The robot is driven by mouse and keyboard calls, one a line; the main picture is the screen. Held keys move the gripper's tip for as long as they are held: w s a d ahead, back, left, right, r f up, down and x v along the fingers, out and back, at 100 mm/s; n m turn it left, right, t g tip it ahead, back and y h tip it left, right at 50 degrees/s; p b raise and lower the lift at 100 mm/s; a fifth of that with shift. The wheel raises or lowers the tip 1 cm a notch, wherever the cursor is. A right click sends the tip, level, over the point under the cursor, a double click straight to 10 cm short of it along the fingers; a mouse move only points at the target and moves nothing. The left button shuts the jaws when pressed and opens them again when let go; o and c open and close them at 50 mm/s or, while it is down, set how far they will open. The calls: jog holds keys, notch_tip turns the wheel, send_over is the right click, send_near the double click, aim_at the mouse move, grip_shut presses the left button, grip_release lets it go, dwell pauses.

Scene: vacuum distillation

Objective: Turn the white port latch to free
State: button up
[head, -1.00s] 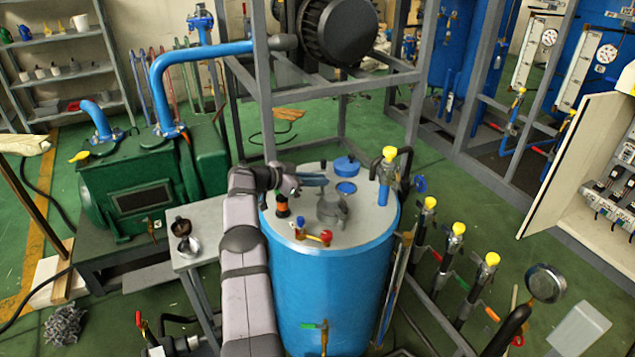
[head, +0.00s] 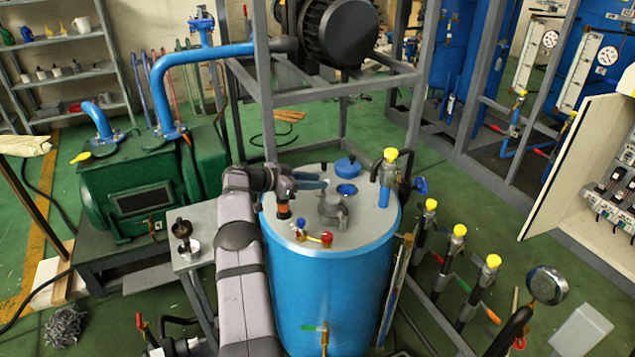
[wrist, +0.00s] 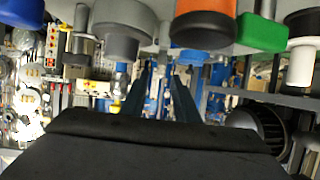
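The blue tank (head: 325,290) has a pale grey lid (head: 285,235). I cannot pick out the white port latch for certain. A white cylindrical piece (wrist: 300,66) on a dark base shows at the right edge of the wrist view, but I cannot tell if it is the latch. My gripper (head: 322,182) is low over the lid's left-back side, beside a grey fitting (head: 332,207) and a black-and-orange fitting (head: 284,208). Its two fingers (wrist: 160,92) stand apart with nothing visible between them. Any contact with a fitting cannot be told.
A blue-ringed port (head: 347,189), a blue cap (head: 346,164), a yellow-topped valve (head: 389,165) and a red-handled valve (head: 321,238) crowd the lid. A grey frame (head: 345,87) stands behind the tank. A small side table (head: 205,215) is at left.

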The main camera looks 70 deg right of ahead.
jog(key=shift+b+v, duration=0.55)
jog(key=shift+v, duration=2.35)
jog(key=shift+o, duration=0.6)
jog(key=o, duration=0.5)
jog(key=shift+d, duration=0.1)
jog(key=s+d+n+t+h+b, duration=0.3)
jog(key=s+d+n+t+b, duration=0.25)
jog(key=d+n+t, duration=0.55)
jog(key=s+a+n+t+y+b, duration=0.1)
jog(key=s+a+n+t, duration=0.1)
jog(key=a, duration=0.1)
jog(key=s+a+n+t+y+b, duration=0.1)
jog(key=s+a+n+t+y, duration=0.1)
jog(key=a+t, duration=0.1)
jog(key=s+a+n+t+y+b, duration=0.1)
jog(key=s+a+n+t+y, duration=0.1)
jog(key=a+n, duration=0.1)
jog(key=shift+s+a+f+t, duration=0.15)
jog(key=shift+s+a+t, duration=0.2)
jog(key=shift+a+t, duration=0.05)
jog(key=shift+p+x, duration=1.15)
jog(key=shift+x, duration=2.6)
